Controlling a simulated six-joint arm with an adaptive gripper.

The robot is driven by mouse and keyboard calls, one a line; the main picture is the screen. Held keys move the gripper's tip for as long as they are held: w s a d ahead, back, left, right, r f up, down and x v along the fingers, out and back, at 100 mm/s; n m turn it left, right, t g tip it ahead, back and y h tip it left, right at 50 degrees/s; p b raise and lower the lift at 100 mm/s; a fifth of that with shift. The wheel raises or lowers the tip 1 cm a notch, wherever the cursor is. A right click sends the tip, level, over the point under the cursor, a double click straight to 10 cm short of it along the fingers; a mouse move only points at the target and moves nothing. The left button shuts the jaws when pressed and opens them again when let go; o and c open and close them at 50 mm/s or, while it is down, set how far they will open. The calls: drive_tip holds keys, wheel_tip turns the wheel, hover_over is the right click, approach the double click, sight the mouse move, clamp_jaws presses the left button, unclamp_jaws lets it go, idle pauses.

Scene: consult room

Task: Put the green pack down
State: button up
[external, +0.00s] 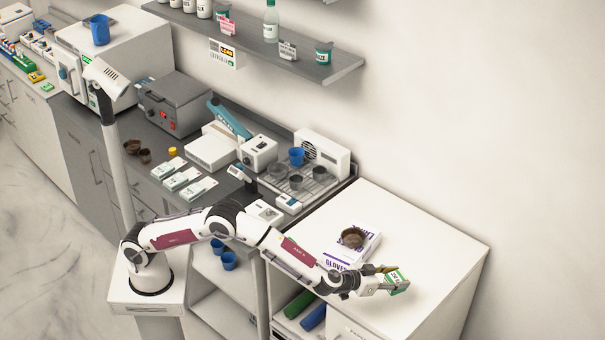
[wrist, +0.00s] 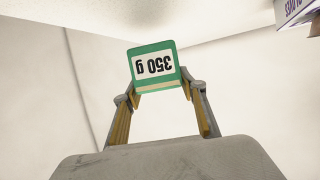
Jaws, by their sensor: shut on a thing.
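The green pack (external: 397,280) is a small box with green edges and a white label. In the wrist view the pack (wrist: 153,64) shows "350 g" upside down. My gripper (external: 382,279) is shut on the pack, with one finger on each side of it in the wrist view (wrist: 160,92). In the external view it is over the white cabinet top (external: 430,240) at the right, near the front edge. I cannot tell how high the pack is above the top.
The cabinet top to the right and back is clear. Green (external: 299,304) and blue (external: 313,317) rolls lie on the shelf below. A wall shelf (external: 300,62) hangs behind.

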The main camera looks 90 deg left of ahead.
sight(390, 291)
drive_tip(key=shift+f, duration=1.35)
drive_tip(key=shift+f, duration=0.1)
drive_tip(key=shift+f, duration=1.75)
drive_tip(key=shift+f, duration=0.1)
drive_tip(key=o, duration=1.4)
drive_tip(key=shift+f, duration=0.1)
drive_tip(key=shift+s, duration=0.1)
drive_tip(key=shift+v, duration=0.85)
drive_tip(key=v, duration=1)
